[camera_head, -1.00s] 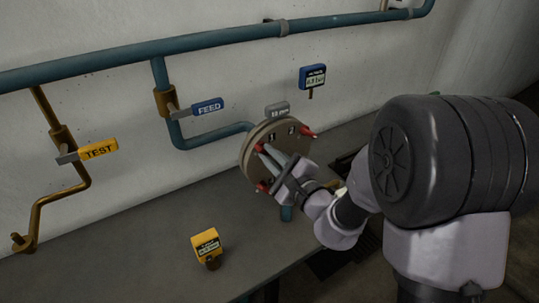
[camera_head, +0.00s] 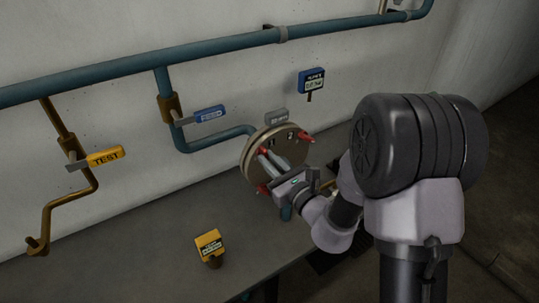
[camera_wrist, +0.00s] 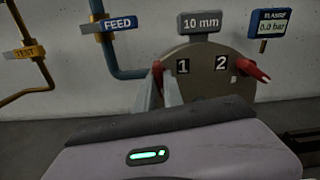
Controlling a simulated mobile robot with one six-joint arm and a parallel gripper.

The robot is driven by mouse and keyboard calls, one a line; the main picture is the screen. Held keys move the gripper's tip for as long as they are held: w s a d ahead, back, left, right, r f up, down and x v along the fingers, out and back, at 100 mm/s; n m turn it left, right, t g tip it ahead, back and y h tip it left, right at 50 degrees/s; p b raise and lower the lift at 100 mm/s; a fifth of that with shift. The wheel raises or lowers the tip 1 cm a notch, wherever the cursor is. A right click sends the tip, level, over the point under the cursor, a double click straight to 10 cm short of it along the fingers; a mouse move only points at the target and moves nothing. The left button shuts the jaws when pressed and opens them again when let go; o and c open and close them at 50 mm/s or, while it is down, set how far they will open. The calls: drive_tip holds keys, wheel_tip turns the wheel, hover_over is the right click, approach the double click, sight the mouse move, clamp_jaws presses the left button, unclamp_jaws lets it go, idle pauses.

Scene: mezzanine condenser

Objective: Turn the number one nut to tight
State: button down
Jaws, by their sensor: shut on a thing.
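The round flange (camera_head: 281,151) stands upright at the end of the blue pipe, and its face shows in the wrist view (camera_wrist: 208,83). The number one nut (camera_wrist: 157,73) is red and sits left of the "1" label. It also shows at the flange's upper left in the head view (camera_head: 260,149). My gripper (camera_wrist: 160,84) is shut on this nut, its two pale fingers on either side. The fingers partly hide the nut. A second red nut (camera_wrist: 250,68) sits right of the "2" label. Another red nut (camera_head: 263,190) is lower on the flange.
A "10 mm" tag (camera_wrist: 199,23) tops the flange. A blue gauge (camera_head: 312,80) reading 0.0 bar is behind it. FEED (camera_head: 208,114) and TEST (camera_head: 106,156) valve handles are to the left. A yellow box (camera_head: 209,245) stands on the grey bench (camera_head: 150,240).

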drive_tip(key=shift+m+p, duration=2.55)
drive_tip(key=shift+m, duration=1.05)
drive_tip(key=c, duration=1.5)
unclamp_jaws()
drive_tip(key=shift+o, duration=0.2)
